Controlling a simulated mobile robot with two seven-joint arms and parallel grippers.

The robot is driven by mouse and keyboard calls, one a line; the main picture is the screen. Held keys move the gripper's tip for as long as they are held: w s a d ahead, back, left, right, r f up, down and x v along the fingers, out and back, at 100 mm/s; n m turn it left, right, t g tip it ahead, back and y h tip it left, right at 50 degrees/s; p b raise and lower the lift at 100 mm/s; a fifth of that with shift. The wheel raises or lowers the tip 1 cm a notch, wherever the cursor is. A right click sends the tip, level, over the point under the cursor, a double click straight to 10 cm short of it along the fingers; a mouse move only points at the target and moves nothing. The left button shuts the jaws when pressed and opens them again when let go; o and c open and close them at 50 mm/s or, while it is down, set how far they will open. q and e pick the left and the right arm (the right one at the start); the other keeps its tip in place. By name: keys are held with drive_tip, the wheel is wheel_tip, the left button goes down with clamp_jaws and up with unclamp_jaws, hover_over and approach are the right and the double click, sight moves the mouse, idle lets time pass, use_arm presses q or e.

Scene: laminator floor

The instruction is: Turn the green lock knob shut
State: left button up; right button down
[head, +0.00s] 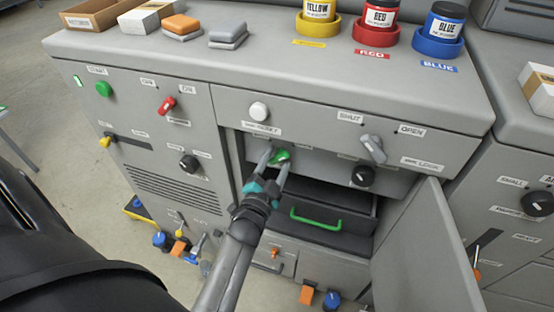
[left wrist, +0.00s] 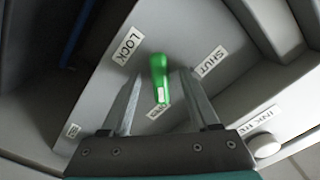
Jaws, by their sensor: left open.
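The green lock knob (head: 283,155) is on the cabinet front, under the upper panel and above the open drawer bay. In the left wrist view the knob (left wrist: 158,72) has its white mark at the lower end, beside a small partly hidden label. The LOCK label (left wrist: 128,46) is at its upper left and the SHUT label (left wrist: 213,61) to its right. My left gripper (head: 274,158) is open, and in the left wrist view its fingers (left wrist: 160,92) stand on either side of the knob with visible gaps. My right gripper is not in view.
A hinged door (head: 425,255) stands open at the right of the bay. A dark drawer (head: 325,230) with a green handle (head: 316,220) is below the knob. A white button (head: 258,111) is above it, a grey lever (head: 372,148) and black knob (head: 362,176) to the right.

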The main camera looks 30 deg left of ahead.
use_arm(q)
drive_tip(key=c, duration=0.4)
clamp_jaws()
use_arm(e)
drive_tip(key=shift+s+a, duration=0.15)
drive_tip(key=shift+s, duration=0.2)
